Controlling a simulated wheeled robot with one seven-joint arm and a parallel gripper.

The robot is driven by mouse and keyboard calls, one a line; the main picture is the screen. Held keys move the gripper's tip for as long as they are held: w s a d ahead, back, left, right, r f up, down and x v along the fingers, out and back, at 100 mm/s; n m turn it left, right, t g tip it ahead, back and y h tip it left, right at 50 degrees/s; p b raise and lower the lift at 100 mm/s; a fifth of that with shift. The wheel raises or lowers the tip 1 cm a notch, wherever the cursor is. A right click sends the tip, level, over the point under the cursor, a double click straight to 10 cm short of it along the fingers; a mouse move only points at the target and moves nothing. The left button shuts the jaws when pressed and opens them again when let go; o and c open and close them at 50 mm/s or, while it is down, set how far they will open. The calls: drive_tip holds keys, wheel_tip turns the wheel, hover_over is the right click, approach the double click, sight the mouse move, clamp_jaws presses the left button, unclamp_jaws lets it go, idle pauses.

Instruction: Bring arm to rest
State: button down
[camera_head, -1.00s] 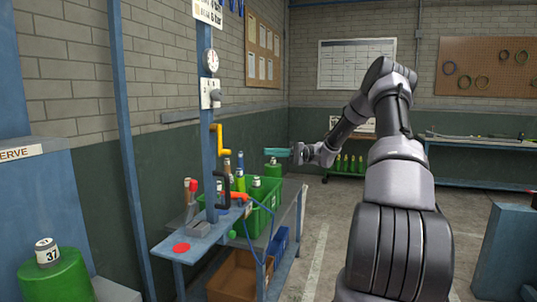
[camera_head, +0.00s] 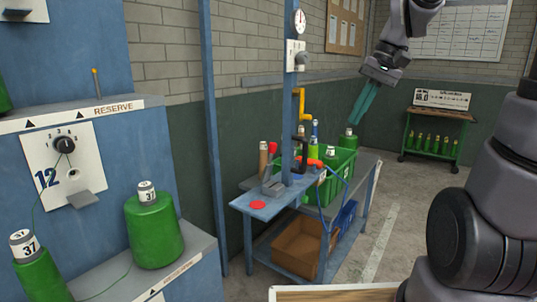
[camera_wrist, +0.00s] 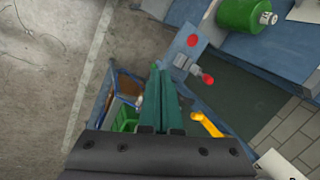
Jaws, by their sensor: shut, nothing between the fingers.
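My gripper (camera_head: 366,103) hangs in the air at the upper right of the head view, pointing down and to the left. Its long teal fingers lie together with nothing between them. It is apart from everything, in front of the far wall. In the wrist view the shut fingers (camera_wrist: 161,97) point over the blue workbench, seen from above. The arm's middle links are out of the head view; its dark lower joint shows at the right edge.
A blue bench (camera_head: 255,207) with a post, yellow crank (camera_head: 300,103) and green crate (camera_head: 345,172) stands centre. Green spools (camera_head: 154,230) sit on a blue rack at left. A small green-framed cart (camera_head: 436,127) stands far right. The floor between is clear.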

drive_tip(key=s+d+r+m+t+h, duration=0.2)
drive_tip(key=s+d+r+t, duration=0.1)
drive_tip(key=s+t, duration=0.3)
drive_tip(key=shift+s+d+r+h, duration=0.35)
drive_tip(key=shift+s+r, duration=0.3)
drive_tip(key=shift+s, duration=0.7)
